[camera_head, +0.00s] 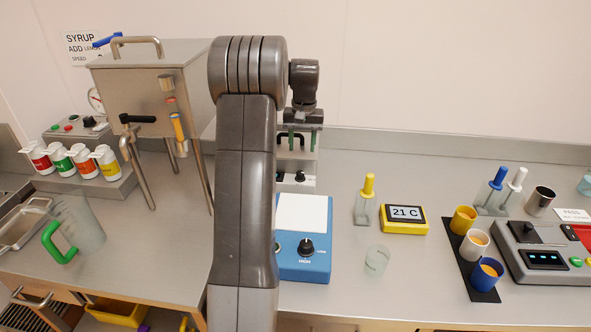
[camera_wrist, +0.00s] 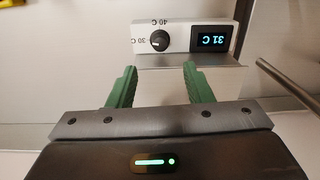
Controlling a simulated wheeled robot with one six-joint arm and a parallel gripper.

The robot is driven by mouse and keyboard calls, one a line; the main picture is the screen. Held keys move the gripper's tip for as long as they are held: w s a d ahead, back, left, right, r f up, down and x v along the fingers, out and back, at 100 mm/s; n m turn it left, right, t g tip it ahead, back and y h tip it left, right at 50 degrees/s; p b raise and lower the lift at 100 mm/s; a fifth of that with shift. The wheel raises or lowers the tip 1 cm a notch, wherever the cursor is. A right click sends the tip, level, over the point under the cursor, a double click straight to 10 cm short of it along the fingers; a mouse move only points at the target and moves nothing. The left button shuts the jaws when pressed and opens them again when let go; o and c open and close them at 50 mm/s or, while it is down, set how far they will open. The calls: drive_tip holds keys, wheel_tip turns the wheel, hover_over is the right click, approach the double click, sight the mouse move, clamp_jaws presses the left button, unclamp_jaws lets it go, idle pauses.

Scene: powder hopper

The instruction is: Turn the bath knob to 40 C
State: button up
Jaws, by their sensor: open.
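The bath knob (camera_wrist: 159,40) is a small round black knob on a white panel (camera_wrist: 180,37), upside down in the wrist view. Labels 30 C and 40 C stand beside it. A pale mark on the knob lies on the 30 C side. A dark display (camera_wrist: 211,38) on the panel reads 31 C. In the head view the knob (camera_head: 300,176) shows on the white front below my gripper (camera_head: 302,142). My green fingers are spread and empty; in the wrist view the gripper (camera_wrist: 160,68) lines up with the knob, apart from it.
A blue stirrer (camera_head: 304,262) with a black knob stands in front of the bath. A yellow 21 C readout (camera_head: 404,218), a glass beaker (camera_head: 377,260) and a yellow-handled tool (camera_head: 367,190) stand to the right. A steel hopper (camera_head: 150,80) on legs is left of my arm.

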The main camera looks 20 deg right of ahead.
sight(301, 173)
wheel_tip(301, 173, down, 10)
drive_tip(key=shift+a+f+p, duration=0.15)
drive_tip(key=shift+f+p, duration=0.1)
drive_tip(key=shift+p, duration=0.5)
drive_tip(key=c, duration=1)
